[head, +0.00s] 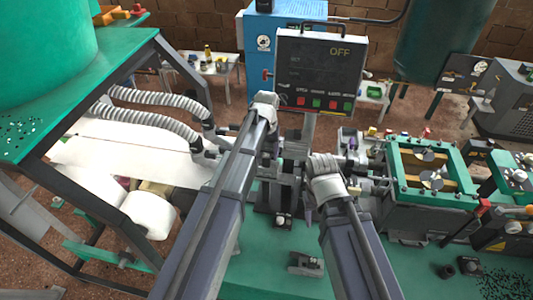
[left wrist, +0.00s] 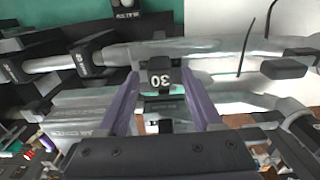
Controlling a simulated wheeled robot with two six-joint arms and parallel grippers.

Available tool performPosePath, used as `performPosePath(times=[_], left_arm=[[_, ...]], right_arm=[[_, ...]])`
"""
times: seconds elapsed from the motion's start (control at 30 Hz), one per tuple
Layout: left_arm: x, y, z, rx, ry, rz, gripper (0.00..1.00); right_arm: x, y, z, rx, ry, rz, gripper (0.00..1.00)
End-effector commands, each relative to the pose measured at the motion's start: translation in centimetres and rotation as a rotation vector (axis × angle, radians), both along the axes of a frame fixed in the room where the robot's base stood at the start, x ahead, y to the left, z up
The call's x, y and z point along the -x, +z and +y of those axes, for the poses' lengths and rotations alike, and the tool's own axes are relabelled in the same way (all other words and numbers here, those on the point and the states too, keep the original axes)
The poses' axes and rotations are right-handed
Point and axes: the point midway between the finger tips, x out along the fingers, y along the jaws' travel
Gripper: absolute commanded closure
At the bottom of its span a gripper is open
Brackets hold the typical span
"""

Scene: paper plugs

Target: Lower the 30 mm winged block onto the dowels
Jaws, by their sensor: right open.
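A dark block face marked 30 (left wrist: 160,75) shows upside down in the left wrist view, between the two purple fingers of my left gripper (left wrist: 160,88). The fingers stand apart on either side of it. I cannot tell whether they touch the block, and its wings are hard to separate from the pale metal behind. In the head view my left forearm covers most of the left gripper. My right gripper (head: 352,168) is open at the end of the right arm, near the bench's middle. I cannot pick out the dowels for certain.
A control panel (head: 320,70) reading OFF stands behind. A green-framed machine (head: 395,195) is at the right. Grey hoses (head: 160,98) and white sheeting are at the left.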

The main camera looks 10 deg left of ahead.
Motion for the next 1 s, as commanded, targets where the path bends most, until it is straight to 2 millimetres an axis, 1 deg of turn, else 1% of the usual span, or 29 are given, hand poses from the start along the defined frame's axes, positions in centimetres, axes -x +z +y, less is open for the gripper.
performPosePath(times=[0.37, 1.0], left_arm=[[0.0, 0.2, 0.0, 0.0, 0.0, 0.0, 0.28], [0.0, 3.8, 0.0, 0.0, 0.0, 0.0, 0.28]], right_arm=[[0.0, 0.2, 0.0, 0.0, 0.0, 0.0, 0.5], [0.0, 3.8, 0.0, 0.0, 0.0, 0.0, 0.5]])
